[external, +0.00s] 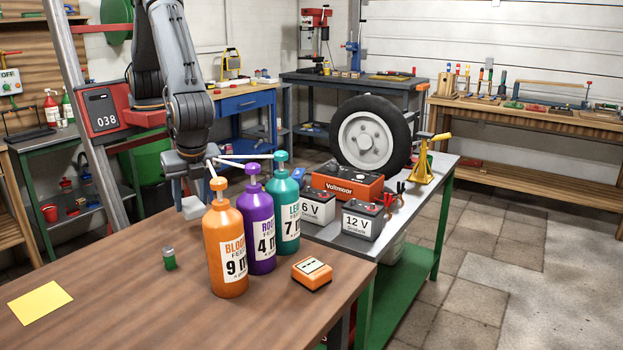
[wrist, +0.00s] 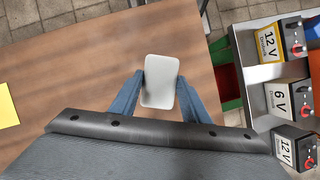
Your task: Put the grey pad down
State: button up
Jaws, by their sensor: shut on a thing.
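The grey pad (wrist: 160,82) is a pale rounded rectangle held between the two blue-grey fingers of my gripper (wrist: 158,92) in the wrist view. In the external view the pad (external: 192,207) shows below my gripper (external: 186,190), over the back part of the brown wooden table (external: 130,265), just left of the orange bottle. The fingers are shut on the pad's two long sides. I cannot tell whether the pad touches the table top or is a little above it.
An orange pump bottle (external: 227,250), a purple one (external: 258,235) and a teal one (external: 284,212) stand close right of the pad. A small green jar (external: 169,259), yellow sheet (external: 40,302) and orange box (external: 312,273) lie nearer. The table's left-middle is clear.

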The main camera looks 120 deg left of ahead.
aim_at(194, 216)
jog(key=shift+f+p, duration=0.55)
jog(key=shift+f, duration=1.95)
jog(key=shift+f, duration=0.15)
jog(key=o, duration=1)
